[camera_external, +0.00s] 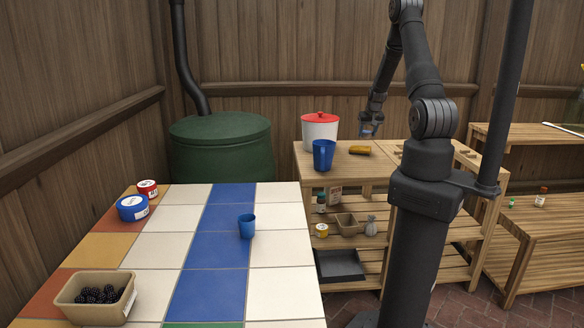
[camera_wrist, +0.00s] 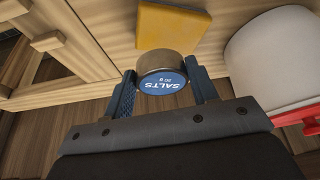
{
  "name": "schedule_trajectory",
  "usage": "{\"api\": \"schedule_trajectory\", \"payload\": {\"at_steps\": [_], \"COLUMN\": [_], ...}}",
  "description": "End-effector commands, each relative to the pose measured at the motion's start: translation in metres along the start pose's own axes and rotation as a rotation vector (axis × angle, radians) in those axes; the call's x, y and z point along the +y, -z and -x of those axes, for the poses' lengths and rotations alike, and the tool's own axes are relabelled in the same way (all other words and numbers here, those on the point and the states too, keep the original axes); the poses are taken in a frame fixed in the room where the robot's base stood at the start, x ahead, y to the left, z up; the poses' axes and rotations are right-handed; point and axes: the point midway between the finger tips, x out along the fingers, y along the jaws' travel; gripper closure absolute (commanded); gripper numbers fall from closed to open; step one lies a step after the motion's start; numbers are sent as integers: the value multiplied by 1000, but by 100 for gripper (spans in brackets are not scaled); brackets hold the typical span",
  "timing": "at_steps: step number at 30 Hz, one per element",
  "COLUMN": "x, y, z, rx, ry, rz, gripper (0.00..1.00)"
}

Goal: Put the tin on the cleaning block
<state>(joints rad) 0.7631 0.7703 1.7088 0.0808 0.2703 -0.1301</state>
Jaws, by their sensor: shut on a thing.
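The tin (camera_wrist: 162,82) is short and round, with bare metal sides and a blue lid reading "SALTS 30 g". My gripper (camera_wrist: 160,76) is shut on it, one finger on each side. In the external view my gripper (camera_external: 370,123) is over the far part of the wooden bench, and the tin is small and hard to make out there. The cleaning block (camera_wrist: 172,25) is a flat orange-yellow slab on the bench, just beyond the tin in the wrist view. It also shows in the external view (camera_external: 360,150). Whether tin and block touch is unclear.
A white pot with a red lid (camera_external: 320,130) and a blue cup (camera_external: 323,155) stand left of the block on the wooden bench (camera_external: 345,172). The bench has a slotted part at right. A tiled table (camera_external: 275,215) stands at the left.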

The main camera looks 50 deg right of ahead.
Motion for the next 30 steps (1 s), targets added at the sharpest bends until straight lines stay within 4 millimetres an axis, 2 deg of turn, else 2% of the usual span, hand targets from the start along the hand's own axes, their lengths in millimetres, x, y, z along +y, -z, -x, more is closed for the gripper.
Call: {"api": "schedule_trajectory", "payload": {"at_steps": [3,6,11,17,29,30], "x": [-15,-20,-21,-20,-20,-20], "y": [4,6,2,-9,-11,-10], "z": [-13,-18,-28,-53,-58,-58], "rx": [-1,0,0,-2,0,0], "ry": [1,0,0,0,0,0], "rz": [2,0,-2,-1,-1,-1], "gripper": [70,70,70,70,70,39]}}
